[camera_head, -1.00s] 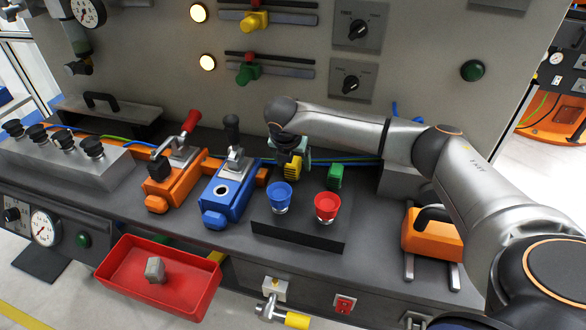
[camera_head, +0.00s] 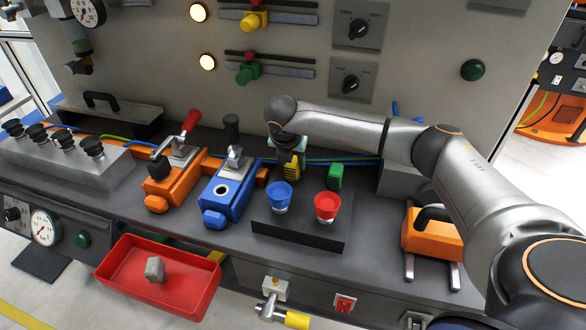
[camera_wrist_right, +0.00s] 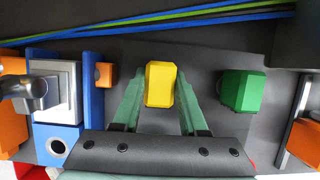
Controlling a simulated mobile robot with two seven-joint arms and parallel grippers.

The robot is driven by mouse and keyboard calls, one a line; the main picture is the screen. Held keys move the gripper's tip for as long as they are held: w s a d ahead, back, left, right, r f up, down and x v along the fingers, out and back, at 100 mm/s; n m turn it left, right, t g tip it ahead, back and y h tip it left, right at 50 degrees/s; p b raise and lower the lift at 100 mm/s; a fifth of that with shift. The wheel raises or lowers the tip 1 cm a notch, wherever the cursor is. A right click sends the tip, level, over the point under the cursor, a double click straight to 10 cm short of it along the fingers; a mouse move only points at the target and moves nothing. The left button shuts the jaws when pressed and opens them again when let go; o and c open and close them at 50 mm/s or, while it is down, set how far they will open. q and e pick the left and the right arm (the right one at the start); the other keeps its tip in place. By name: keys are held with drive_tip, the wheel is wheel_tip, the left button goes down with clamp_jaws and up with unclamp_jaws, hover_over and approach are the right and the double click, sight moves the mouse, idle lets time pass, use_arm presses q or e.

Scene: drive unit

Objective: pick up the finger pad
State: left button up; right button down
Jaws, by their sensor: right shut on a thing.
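The yellow finger pad (camera_wrist_right: 160,84) is a small chamfered block in the middle of the right wrist view. My right gripper (camera_wrist_right: 160,98) has its two green fingers on either side of it and is shut on it. In the head view the yellow pad (camera_head: 291,169) shows under the right gripper (camera_head: 291,160), behind the blue cup. Whether it touches the surface beneath cannot be told. A similar green block (camera_head: 335,175) stands to its right, apart from the fingers. My left gripper is not in view.
A blue cup (camera_head: 279,195) and a red cup (camera_head: 327,206) stand in front on the dark block (camera_head: 298,234). Blue (camera_head: 228,192) and orange (camera_head: 175,184) lever units are to the left. A red tray (camera_head: 185,299) holds a grey piece (camera_head: 154,269). Cables run behind.

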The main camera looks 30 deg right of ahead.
drive_tip(key=shift+r, duration=0.1)
drive_tip(key=shift+r, duration=0.6)
drive_tip(key=s+a+r+b, duration=0.1)
drive_tip(key=s+a+r, duration=0.9)
drive_tip(key=r, duration=0.1)
drive_tip(key=shift+r+b, duration=0.3)
drive_tip(key=shift+r, duration=0.05)
drive_tip(key=shift+f, duration=0.1)
